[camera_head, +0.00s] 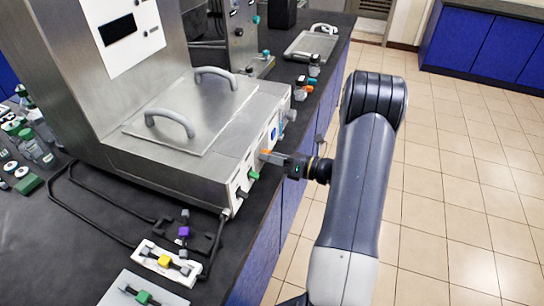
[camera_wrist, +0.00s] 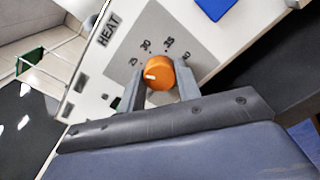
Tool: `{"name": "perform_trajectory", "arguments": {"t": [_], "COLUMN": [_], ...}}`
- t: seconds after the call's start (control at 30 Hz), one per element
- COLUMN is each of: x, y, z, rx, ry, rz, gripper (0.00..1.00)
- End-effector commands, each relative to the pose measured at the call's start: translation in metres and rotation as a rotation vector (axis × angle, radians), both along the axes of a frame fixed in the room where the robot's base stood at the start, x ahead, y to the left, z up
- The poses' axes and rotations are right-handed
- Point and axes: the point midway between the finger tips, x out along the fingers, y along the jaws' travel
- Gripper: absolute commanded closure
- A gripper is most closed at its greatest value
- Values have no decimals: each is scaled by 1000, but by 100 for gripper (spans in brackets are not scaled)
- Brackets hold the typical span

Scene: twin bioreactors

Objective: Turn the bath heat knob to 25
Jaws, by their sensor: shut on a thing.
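The orange heat knob (camera_wrist: 157,73) is on a grey dial plate marked HEAT (camera_wrist: 108,36), with 25, 30, 35 and 40 around it. Its white pointer mark lies at the left of its face, pointing left and slightly down in the wrist view, a little below the direction of the 25. My gripper (camera_wrist: 161,84) is shut on the knob, one finger on each side. In the head view, my gripper (camera_head: 272,156) reaches the front panel of the steel bath (camera_head: 180,160) from the right; the knob (camera_head: 265,152) is mostly hidden there.
A green knob (camera_head: 253,174) sits below my gripper on the same panel, and a blue part (camera_head: 273,133) is above it. The bath's lid (camera_head: 190,110) has two grey handles. Black cables (camera_head: 105,215) lie on the bench at the left. The tiled floor (camera_head: 450,180) at the right is clear.

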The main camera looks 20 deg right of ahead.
Motion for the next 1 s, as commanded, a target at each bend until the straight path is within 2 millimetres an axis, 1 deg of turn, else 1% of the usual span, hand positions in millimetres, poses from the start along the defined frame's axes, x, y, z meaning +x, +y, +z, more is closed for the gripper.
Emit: {"name": "perform_trajectory", "arguments": {"t": [0.03, 0.3, 0.53, 0.67, 0.77, 1.0], "x": [0, 0, 0, -6, -17, -50], "y": [0, 0, -1, -8, -19, -52], "z": [1, 0, 0, -1, -1, -2], "rx": [0, 0, -1, -2, -2, -1], "ry": [-2, -1, 0, -1, -1, -1], "rz": [-1, -1, -1, -3, -6, -6], "gripper": [67, 46, 46, 46, 46, 46]}}
